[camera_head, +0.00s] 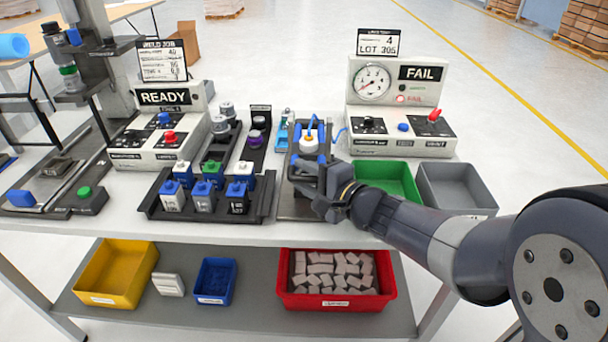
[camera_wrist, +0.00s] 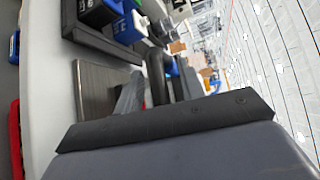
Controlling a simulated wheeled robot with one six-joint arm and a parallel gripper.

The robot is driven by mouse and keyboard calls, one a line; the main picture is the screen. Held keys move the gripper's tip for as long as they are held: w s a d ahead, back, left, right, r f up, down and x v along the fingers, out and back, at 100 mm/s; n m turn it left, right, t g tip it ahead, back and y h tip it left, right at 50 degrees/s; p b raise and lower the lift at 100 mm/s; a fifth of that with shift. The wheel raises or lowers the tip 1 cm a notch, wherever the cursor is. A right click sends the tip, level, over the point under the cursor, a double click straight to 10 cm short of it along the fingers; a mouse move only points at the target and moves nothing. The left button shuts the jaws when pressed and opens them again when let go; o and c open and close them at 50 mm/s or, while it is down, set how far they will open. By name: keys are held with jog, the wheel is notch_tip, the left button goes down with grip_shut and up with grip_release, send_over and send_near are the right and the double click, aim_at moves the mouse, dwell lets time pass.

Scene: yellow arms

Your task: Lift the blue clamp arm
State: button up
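The test fixture (camera_head: 288,205) is a dark plate at the middle of the bench, with a white-and-yellow part (camera_head: 309,144) on top. Blue clamp parts (camera_head: 322,160) show around that part, just behind my gripper. My gripper (camera_head: 303,178) is low over the front of the fixture, pointing left, with its fingers apart. In the wrist view, the fingers (camera_wrist: 155,92) stand apart near a dark curved piece and a small blue patch (camera_wrist: 170,67). My gripper hides part of the clamp, and I cannot tell whether it touches the clamp.
A black rack (camera_head: 262,206) of blue, green and white blocks stands left of the fixture. A FAIL gauge box (camera_head: 400,100) and a READY box (camera_head: 160,135) stand behind.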

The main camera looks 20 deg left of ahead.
jog(key=shift+w+a, duration=0.15)
jog(key=shift+a, duration=0.15)
jog(key=shift+c, duration=0.3)
